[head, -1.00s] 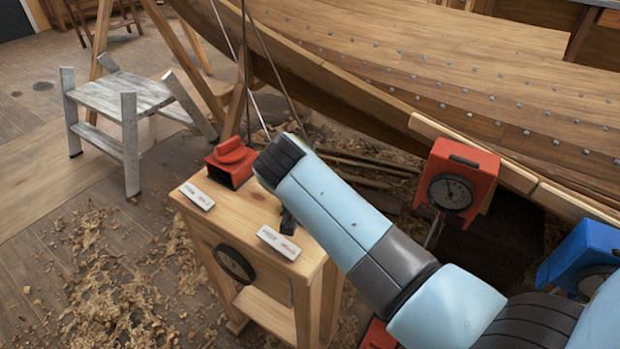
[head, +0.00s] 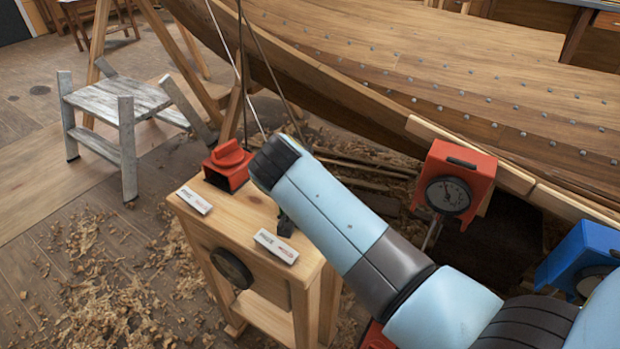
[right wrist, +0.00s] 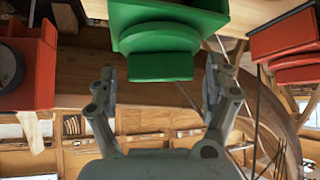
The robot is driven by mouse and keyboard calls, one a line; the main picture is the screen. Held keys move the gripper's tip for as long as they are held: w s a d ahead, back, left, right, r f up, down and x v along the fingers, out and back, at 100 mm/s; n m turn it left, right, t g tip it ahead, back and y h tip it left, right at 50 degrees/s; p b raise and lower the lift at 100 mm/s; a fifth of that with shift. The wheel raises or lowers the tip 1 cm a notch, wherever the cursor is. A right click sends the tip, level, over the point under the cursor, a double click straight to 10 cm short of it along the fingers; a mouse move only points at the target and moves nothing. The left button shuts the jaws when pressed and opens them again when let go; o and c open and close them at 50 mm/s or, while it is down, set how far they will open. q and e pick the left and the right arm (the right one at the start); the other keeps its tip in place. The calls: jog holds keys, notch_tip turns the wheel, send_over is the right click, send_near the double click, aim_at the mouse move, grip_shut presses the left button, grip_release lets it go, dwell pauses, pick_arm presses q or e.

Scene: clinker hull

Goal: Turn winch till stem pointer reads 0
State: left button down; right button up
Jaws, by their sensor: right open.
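A green winch with a block-shaped knob (right wrist: 160,66) shows in the right wrist view. My right gripper (right wrist: 160,82) is open, with one finger on each side of the knob; I cannot tell whether they touch it. In the head view my right arm hides the green winch, and only a dark bit of the gripper (head: 285,223) shows above the wooden stand (head: 250,222). A red winch (head: 230,165) sits at the stand's back left corner. A red gauge box with a round dial (head: 449,195) stands by the hull; its reading is too small to tell.
Two white labels (head: 194,200) (head: 276,246) lie on the stand, and a dark round disc (head: 232,268) is on its front. A blue gauge box (head: 578,254) is at the right edge. The planked hull (head: 400,75) fills the back. A grey step stool (head: 118,103) stands left.

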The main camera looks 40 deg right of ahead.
notch_tip(320, 180, up, 10)
jog(key=shift+f, duration=0.15)
jog(key=shift+s, duration=0.1)
dwell(0.5)
jog(key=s+a+f+n+g+y, duration=0.1)
jog(key=s+a+n+y, duration=0.3)
jog(key=s, duration=0.9)
jog(key=s+d+f+n+g+y, duration=0.1)
jog(key=s+n+y, duration=0.1)
jog(key=s+n, duration=0.8)
jog(key=s+d+f+m+g+b, duration=0.1)
jog(key=s+f+m+b, duration=0.15)
jog(key=f, duration=1.25)
jog(key=s+d+f+m+b, duration=0.1)
jog(key=s+f+b, duration=0.15)
jog(key=f, duration=1.25)
jog(key=s+f+g+b, duration=0.1)
jog(key=s+f+b, duration=0.1)
jog(key=s+f, duration=0.7)
jog(key=s+d+f+b, duration=0.1)
jog(key=s+f+b, duration=0.2)
jog(key=s+f, duration=0.6)
notch_tip(320, 180, down, 5)
jog(key=shift+s+r+g, duration=0.1)
jog(key=shift+s+g, duration=0.15)
jog(key=shift+g, duration=0.15)
